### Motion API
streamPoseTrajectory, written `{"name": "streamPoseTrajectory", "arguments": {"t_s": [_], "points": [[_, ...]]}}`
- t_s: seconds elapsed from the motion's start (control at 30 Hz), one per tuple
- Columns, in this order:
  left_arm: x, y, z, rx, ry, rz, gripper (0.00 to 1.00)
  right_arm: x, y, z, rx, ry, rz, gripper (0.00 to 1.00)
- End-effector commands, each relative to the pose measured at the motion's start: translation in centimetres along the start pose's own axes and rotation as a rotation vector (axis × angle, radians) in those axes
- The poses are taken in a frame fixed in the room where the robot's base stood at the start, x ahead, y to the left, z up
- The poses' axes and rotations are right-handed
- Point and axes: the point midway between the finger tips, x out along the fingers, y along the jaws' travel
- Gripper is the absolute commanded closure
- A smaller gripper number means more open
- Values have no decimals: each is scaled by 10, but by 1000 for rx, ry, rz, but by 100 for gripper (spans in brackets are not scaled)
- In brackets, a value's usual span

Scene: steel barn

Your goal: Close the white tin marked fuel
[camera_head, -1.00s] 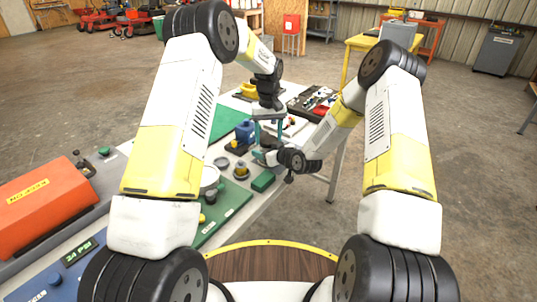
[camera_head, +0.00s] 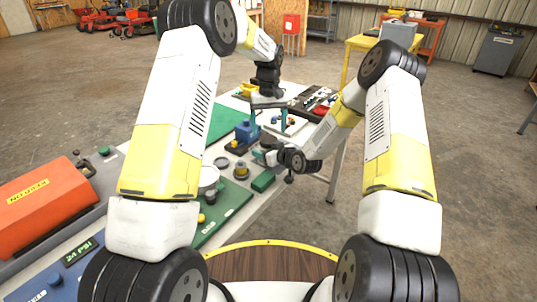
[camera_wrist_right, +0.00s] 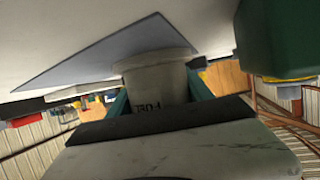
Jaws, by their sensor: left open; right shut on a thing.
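My left gripper (camera_head: 269,118) is open above the table, its two teal fingers pointing down and nothing visible between them. My right gripper (camera_head: 265,154) is low at the table's right side, below the left one. In the head view a small dark round top (camera_head: 267,141) shows at the right gripper, below and apart from the left fingers. I cannot tell whether it is a lid on the tin.
A blue block-shaped thing (camera_head: 247,131), a yellow-topped round piece (camera_head: 241,170) and a green block (camera_head: 263,181) stand close by. An orange machine (camera_head: 40,203) is at the left. A dark tray (camera_head: 312,100) lies at the table's far right.

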Motion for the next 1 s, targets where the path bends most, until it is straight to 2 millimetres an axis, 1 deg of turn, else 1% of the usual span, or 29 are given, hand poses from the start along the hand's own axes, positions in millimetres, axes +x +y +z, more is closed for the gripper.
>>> {"name": "streamPoseTrajectory", "arguments": {"t_s": [0.07,0.27,0.3,0.37,0.53,0.6,0.87,1.0], "points": [[-5,0,0,0,0,0,19,0,0,0,0,1,1,100],[-5,0,0,0,0,0,19,0,0,0,0,1,1,100],[-5,0,0,0,0,0,23,0,0,0,0,1,1,100],[-8,0,0,0,1,0,23,0,0,0,0,1,0,100],[-34,0,-1,-1,3,1,23,0,0,0,0,1,0,100],[-40,0,0,-1,1,0,23,0,0,0,0,1,0,100],[-39,0,0,0,-1,-1,23,0,0,0,0,1,0,100],[-29,-1,0,0,-2,-2,23,0,0,0,0,1,0,100]]}}
